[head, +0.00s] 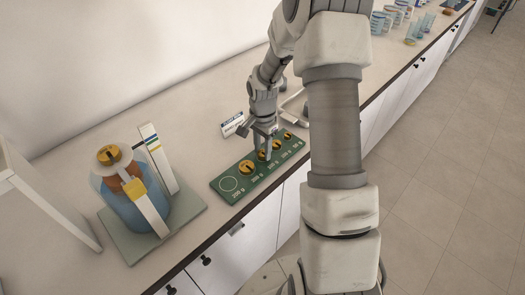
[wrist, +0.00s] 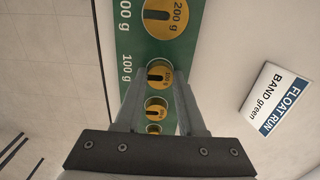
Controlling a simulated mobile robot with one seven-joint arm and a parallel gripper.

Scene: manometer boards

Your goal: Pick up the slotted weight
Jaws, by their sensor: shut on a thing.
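A green board (head: 216,187) holds brass slotted weights in a row, with one empty white ring at its left end. My gripper (head: 262,154) points down over the board, its fingers on either side of the 100 g slotted weight (wrist: 158,76). The fingers are shut on that weight. I cannot tell whether it is clear of its recess. The 200 g weight (head: 246,168) sits beside it on the board. Smaller weights (head: 287,135) lie on the other side and show between my fingers in the wrist view (wrist: 156,106).
A jar of blue liquid (head: 125,210) with a brass slotted disc on top stands on a grey-green base at the left. A white sign (head: 233,124) reading "FLOAT RUN, BAND green" stands behind the board. The counter's front edge is close to the board. Beakers (head: 413,30) stand far right.

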